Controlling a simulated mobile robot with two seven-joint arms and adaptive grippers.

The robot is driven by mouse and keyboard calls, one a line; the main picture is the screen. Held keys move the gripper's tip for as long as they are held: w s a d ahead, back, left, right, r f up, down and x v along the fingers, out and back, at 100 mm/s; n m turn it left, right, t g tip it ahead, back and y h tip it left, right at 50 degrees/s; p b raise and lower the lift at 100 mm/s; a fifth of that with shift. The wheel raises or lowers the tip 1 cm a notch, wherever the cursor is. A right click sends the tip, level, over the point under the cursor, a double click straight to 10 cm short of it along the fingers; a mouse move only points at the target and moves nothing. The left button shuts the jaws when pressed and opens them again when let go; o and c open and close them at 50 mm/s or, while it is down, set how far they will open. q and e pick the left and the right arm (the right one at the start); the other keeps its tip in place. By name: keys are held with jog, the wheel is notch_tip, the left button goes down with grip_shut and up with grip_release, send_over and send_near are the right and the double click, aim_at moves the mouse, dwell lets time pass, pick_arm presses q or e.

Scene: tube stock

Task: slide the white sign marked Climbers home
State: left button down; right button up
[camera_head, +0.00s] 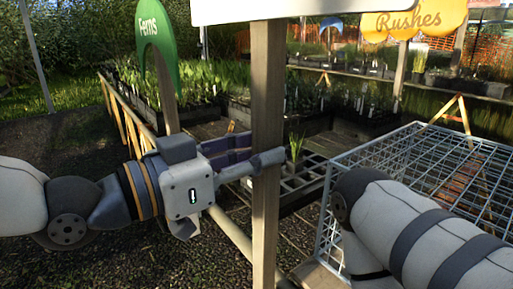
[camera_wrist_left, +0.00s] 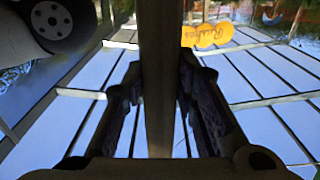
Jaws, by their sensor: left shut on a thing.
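A white sign (camera_head: 280,10) shows only its lower edge at the top of the head view; its lettering is out of frame. Below it a wooden post (camera_head: 268,80) runs down through the middle of the view, close to upright. My left gripper (camera_head: 252,158) is shut on this post around its mid-height, one finger passing in front of it. In the left wrist view the post (camera_wrist_left: 157,80) stands between the two dark fingers of the left gripper (camera_wrist_left: 160,110). My right arm shows at the lower right of the head view; its gripper is not visible.
A wire-mesh cage or cart (camera_head: 420,165) stands at right, close to my right arm. Behind the post are dark trays (camera_head: 300,180) with plants. A green Ferns sign (camera_head: 155,45) stands at left, an orange Rushes sign (camera_head: 412,22) at back right. Gravel lies at lower left.

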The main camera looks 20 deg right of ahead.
aim_at(257, 204)
pick_arm(q)
jog(key=shift+f, duration=1.35)
pick_arm(e)
jog(key=shift+s+f, duration=0.25)
pick_arm(q)
jog(key=shift+f+b, duration=0.4)
jog(key=shift+f, duration=1.1)
pick_arm(e)
jog(key=shift+s+f, duration=0.25)
jog(key=shift+s, duration=0.05)
pick_arm(q)
jog(key=shift+f, duration=0.1)
pick_arm(e)
jog(key=shift+g, duration=0.3)
pick_arm(q)
jog(key=shift+f+b, duration=0.35)
jog(key=shift+f, duration=1)
pick_arm(e)
jog(key=shift+s+f, duration=0.45)
